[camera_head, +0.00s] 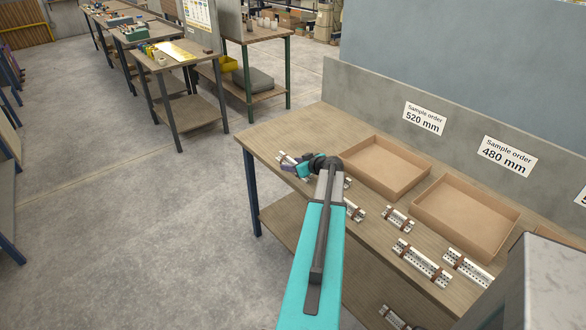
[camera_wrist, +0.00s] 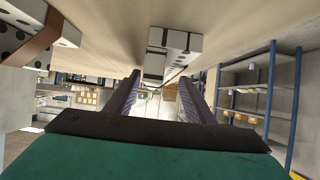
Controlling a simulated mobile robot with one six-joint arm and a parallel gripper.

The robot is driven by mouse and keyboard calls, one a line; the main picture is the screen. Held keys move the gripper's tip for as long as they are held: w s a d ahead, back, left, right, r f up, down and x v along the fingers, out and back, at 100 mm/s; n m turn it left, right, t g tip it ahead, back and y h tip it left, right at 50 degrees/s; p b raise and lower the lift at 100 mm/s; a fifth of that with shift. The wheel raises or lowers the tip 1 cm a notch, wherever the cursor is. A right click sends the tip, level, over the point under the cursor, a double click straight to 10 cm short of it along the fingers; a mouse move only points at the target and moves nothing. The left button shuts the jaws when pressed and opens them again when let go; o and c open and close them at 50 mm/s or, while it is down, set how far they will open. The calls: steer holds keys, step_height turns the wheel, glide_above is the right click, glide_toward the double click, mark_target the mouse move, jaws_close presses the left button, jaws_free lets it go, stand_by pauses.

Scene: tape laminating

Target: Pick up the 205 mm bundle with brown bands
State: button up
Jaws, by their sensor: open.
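Several white perforated strip bundles with brown bands lie on the wooden bench (camera_head: 268,136). One bundle (camera_head: 284,158) is at my gripper (camera_head: 303,170), partly hidden by it. Others are a bundle (camera_head: 354,211) beside my arm, a short bundle (camera_head: 397,220), a longer bundle (camera_head: 421,262) and a bundle (camera_head: 466,268) at the right. No length is marked on them, so I cannot tell which is 205 mm. In the wrist view my gripper (camera_wrist: 159,88) is open, its purple fingers apart, with a white bundle end (camera_wrist: 167,52) ahead between them. A brown-banded bundle (camera_wrist: 38,42) is at the left.
Two empty cardboard trays (camera_head: 366,148) (camera_head: 440,231) stand along the back of the bench. Signs reading 520 mm (camera_head: 424,118) and 480 mm (camera_head: 507,156) are on the back panel. Another bundle (camera_head: 395,318) lies on the lower shelf.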

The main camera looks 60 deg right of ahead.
jaws_close()
steer(key=shift+r, duration=0.15)
steer(key=shift+r+b, duration=0.65)
steer(key=shift+r, duration=0.45)
steer(key=s+a+r+b, duration=0.2)
steer(key=s+a+b, duration=0.2)
steer(key=s+a, duration=0.6)
steer(key=shift+s+a+r+b, duration=0.3)
steer(key=shift+a+b, duration=0.05)
steer(key=shift+a, duration=0.65)
